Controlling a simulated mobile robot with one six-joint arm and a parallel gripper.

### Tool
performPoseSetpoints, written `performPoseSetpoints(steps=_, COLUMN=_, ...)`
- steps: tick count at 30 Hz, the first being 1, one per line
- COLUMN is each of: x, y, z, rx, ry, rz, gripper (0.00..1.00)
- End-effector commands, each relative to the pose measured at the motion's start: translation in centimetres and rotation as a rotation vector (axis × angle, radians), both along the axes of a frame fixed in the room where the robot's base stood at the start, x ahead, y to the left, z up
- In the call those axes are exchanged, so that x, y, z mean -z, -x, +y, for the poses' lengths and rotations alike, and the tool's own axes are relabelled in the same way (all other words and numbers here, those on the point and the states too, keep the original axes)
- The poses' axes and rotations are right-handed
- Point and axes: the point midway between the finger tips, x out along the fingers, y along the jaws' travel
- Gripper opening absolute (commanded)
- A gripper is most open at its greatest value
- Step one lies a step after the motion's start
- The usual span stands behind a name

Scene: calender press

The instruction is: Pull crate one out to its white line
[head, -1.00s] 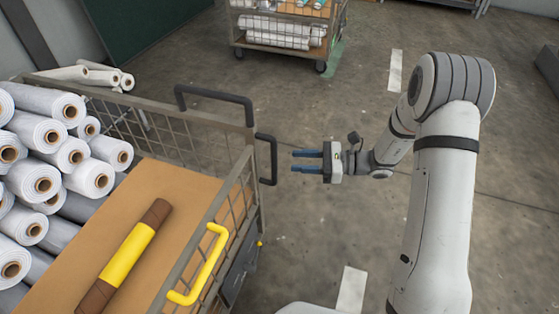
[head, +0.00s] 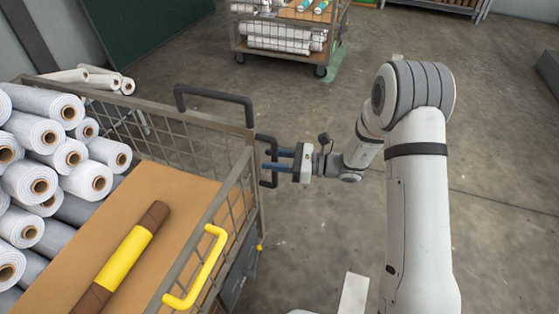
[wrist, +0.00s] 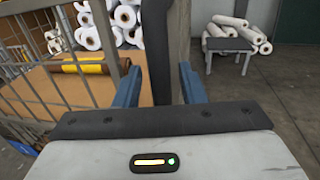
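The near wire-mesh crate (head: 216,215), holding white rolls, fills the left of the head view; no number on it is readable. In the wrist view the bar stands between the fingers (wrist: 160,88), with a gap at the right finger. A white line (head: 353,294) lies on the floor at the bottom, partly cut off.
A yellow handle (head: 206,270) is on the crate's near side. A brown and yellow roll (head: 125,258) lies on its board. Another loaded cart (head: 280,48) stands at the back. The wrist view shows a small table with rolls (wrist: 228,44).

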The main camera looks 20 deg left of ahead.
Motion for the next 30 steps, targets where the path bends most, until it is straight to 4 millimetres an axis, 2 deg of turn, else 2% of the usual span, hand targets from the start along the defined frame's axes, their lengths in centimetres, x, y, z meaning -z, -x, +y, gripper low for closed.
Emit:
performPoseSetpoints(steps=2, x=-0.01, y=0.0, z=-0.01, rx=0.0, ry=0.0, rz=0.0, gripper=0.36)
performPoseSetpoints(steps=15, x=0.02, y=0.05, z=-0.04, rx=-0.001, ry=0.0, rz=0.001, gripper=0.0)
performPoseSetpoints(steps=26, x=0.05, y=0.16, z=-0.06, rx=-0.004, ry=0.001, rz=0.002, gripper=0.0)
performPoseSetpoints(steps=30, x=0.0, y=0.79, z=-0.5, rx=-0.021, ry=0.002, rz=0.004, gripper=0.0)
